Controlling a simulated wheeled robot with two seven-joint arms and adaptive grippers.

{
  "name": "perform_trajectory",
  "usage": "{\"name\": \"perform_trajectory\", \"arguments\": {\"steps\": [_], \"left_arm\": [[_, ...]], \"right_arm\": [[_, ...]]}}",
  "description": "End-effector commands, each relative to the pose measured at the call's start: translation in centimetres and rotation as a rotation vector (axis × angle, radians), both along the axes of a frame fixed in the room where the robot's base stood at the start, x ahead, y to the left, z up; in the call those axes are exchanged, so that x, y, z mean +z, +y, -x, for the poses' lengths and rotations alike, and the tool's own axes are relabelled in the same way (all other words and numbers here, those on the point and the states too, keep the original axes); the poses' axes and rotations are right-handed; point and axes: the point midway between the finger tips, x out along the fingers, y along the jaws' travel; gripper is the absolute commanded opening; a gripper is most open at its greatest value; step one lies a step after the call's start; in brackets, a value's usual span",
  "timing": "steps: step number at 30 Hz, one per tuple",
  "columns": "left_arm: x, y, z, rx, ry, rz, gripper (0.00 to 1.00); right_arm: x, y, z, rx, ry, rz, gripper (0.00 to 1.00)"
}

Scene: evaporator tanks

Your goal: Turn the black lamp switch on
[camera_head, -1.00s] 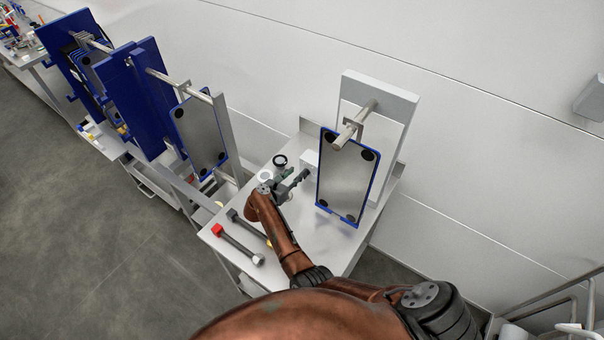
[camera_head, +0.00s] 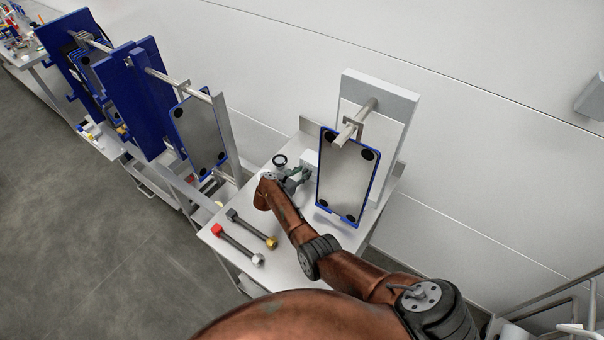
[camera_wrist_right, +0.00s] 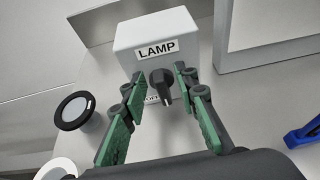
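The lamp box (camera_wrist_right: 158,38) is a white box labelled LAMP, seen in the right wrist view. Its black switch (camera_wrist_right: 161,84) sticks out of the front face, above a partly hidden label that seems to read OFF. In the head view the box (camera_head: 310,160) stands at the back of the table, partly behind my gripper. My right gripper (camera_wrist_right: 160,95) is open, its green-padded fingers on either side of the switch with gaps to it; it also shows in the head view (camera_head: 301,177). My left gripper is not in view.
A round black-rimmed lamp (camera_wrist_right: 74,110) stands left of the box. A blue-framed plate (camera_head: 346,178) hangs on a stand right of my gripper. Two hammer-like tools, one red-ended (camera_head: 238,245) and one dark (camera_head: 251,229), lie on the table's near left. Blue plate racks (camera_head: 140,100) stand further left.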

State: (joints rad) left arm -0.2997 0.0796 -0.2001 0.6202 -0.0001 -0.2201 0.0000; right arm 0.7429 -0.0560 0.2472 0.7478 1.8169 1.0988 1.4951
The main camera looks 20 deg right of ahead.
Motion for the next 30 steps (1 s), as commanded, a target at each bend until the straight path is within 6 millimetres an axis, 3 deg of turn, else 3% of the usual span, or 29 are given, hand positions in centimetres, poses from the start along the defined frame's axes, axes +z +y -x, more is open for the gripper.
{"name": "perform_trajectory", "arguments": {"steps": [4, 15, 30], "left_arm": [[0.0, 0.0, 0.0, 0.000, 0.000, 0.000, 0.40], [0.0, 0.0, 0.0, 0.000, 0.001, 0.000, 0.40], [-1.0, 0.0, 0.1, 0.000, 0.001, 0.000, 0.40]], "right_arm": [[0.0, 0.0, 0.0, 0.000, 0.000, 0.000, 0.26], [0.0, 0.1, 0.0, 0.000, 0.000, 0.000, 0.01], [-0.2, 0.1, 0.0, -0.001, 0.018, 0.009, 0.00]]}}
